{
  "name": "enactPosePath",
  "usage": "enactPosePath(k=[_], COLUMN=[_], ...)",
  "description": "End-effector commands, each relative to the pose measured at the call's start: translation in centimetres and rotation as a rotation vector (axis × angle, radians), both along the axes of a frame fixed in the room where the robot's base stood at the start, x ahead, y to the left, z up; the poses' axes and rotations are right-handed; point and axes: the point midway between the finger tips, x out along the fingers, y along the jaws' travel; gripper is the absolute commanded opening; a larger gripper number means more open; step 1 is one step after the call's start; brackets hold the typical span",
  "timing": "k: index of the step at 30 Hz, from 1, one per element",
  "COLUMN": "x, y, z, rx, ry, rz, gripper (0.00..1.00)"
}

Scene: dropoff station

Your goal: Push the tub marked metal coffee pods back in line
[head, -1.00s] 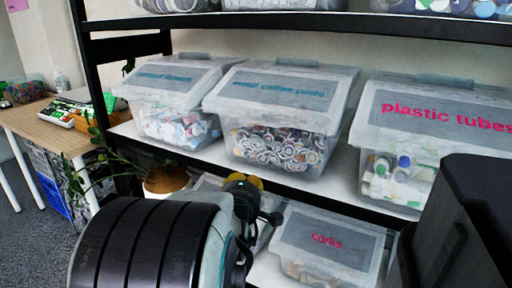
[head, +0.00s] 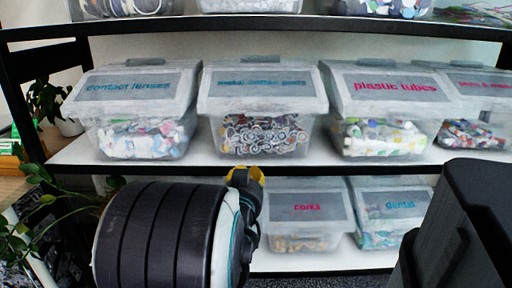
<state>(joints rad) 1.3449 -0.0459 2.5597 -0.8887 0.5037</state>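The tub marked metal coffee pods (head: 262,88) is a clear plastic box with a grey lid label and blue lettering. It stands on the middle shelf (head: 190,171) in the head view, between the contact lenses tub (head: 129,88) on the left and the plastic tubes tub (head: 396,88) on the right. Round pods show through its front. Its front edge lies near the shelf's front edge. My arm is folded low in front of the shelves. My gripper's fingers are not clearly visible in the head view.
Below stand the corks tub (head: 305,208) and the dental tub (head: 394,206). Another tub (head: 482,80) stands far right on the middle shelf. More tubs sit on the top shelf. A plant (head: 38,200) and a wooden table edge (head: 12,190) are at the left.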

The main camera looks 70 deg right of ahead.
Motion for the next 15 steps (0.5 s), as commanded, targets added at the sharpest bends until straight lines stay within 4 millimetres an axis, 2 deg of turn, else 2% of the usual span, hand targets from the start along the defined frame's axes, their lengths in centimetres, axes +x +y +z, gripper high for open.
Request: enactPosePath(k=[3,9,15], x=[0.0,0.0,0.0], y=[0.0,0.0,0.0], z=[0.4,1.0,1.3], rx=[0.039,0.102,0.154], ry=[-0.25,-0.636,-0.901], rz=[-0.011,-0.02,-0.024], gripper=[0.0,0.0,0.0])
